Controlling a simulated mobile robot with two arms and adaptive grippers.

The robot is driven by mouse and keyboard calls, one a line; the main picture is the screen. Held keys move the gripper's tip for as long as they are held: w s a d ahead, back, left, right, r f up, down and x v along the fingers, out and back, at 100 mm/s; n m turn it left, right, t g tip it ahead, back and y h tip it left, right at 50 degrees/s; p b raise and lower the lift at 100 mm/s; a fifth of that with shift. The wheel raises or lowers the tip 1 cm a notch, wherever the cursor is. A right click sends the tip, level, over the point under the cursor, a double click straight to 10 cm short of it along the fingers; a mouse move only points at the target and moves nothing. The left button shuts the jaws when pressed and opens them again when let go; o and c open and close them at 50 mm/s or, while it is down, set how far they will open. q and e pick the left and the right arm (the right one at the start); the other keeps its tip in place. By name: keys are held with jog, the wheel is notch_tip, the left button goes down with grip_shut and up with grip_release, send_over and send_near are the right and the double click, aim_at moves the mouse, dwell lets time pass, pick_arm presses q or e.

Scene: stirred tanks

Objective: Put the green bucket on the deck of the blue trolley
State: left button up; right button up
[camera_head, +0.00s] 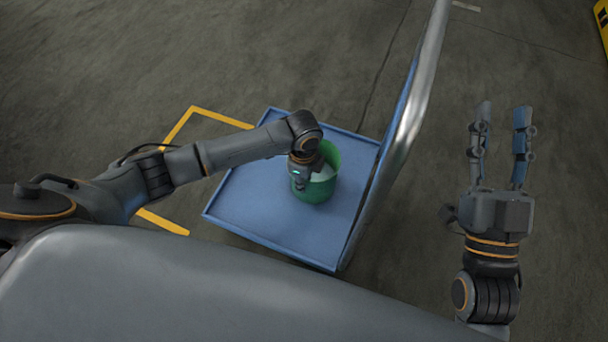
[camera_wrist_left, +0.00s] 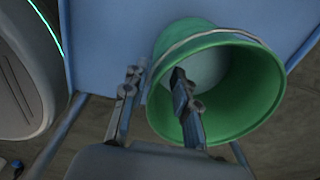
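The green bucket (camera_head: 325,184) stands upright over the deck of the blue trolley (camera_head: 252,199), right of the deck's middle; it seems to rest there, but its base contact is hidden. My left gripper (camera_head: 304,181) reaches down at the bucket's left side. In the left wrist view, the bucket (camera_wrist_left: 255,93) shows its open mouth, and my left gripper (camera_wrist_left: 156,74) has one finger inside and one outside the wall. The fingers look spread, with gaps to the wall. My right gripper (camera_head: 500,110) is open and empty, right of the trolley.
The trolley's metal push handle (camera_head: 412,110) rises along the deck's right side, between my two arms. A yellow floor marking (camera_head: 176,130) runs beside and under the trolley's left side. A yellow object (camera_head: 602,22) is at the top right corner. Floor around is clear.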

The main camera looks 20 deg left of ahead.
pick_arm(q)
notch_tip(320, 180, up, 6)
jog(key=p, duration=0.2)
jog(key=shift+r+p, duration=0.1)
jog(key=shift+p, duration=0.25)
notch_tip(320, 180, up, 6)
jog(key=p, duration=0.2)
jog(key=s+d+r+n+t+h, duration=0.2)
jog(key=d+n+h, duration=0.1)
jog(key=d, duration=0.3)
jog(key=s+d+r+n+t+h, duration=0.1)
jog(key=s+d+n+t+h, duration=0.15)
jog(key=d, duration=0.25)
jog(key=s+a+r+n+t+y, duration=0.3)
jog(key=a+r+n+t, duration=0.3)
jog(key=a+n, duration=0.4)
jog(key=shift+a+r+y, duration=0.35)
jog(key=shift+a+r, duration=0.2)
jog(key=shift+a, duration=0.45)
pick_arm(e)
jog(key=s+d+f+g+h, duration=0.1)
jog(key=f+g+h, duration=0.1)
jog(key=f+g, duration=0.4)
jog(key=s+d+f+g+h, duration=0.1)
jog(key=f+g, duration=0.5)
jog(key=f, duration=0.7)
jog(key=shift+s+d+f+m+g+h, duration=0.15)
jog(key=shift+s+d+m+g+h, duration=0.2)
jog(key=shift+d+h, duration=0.35)
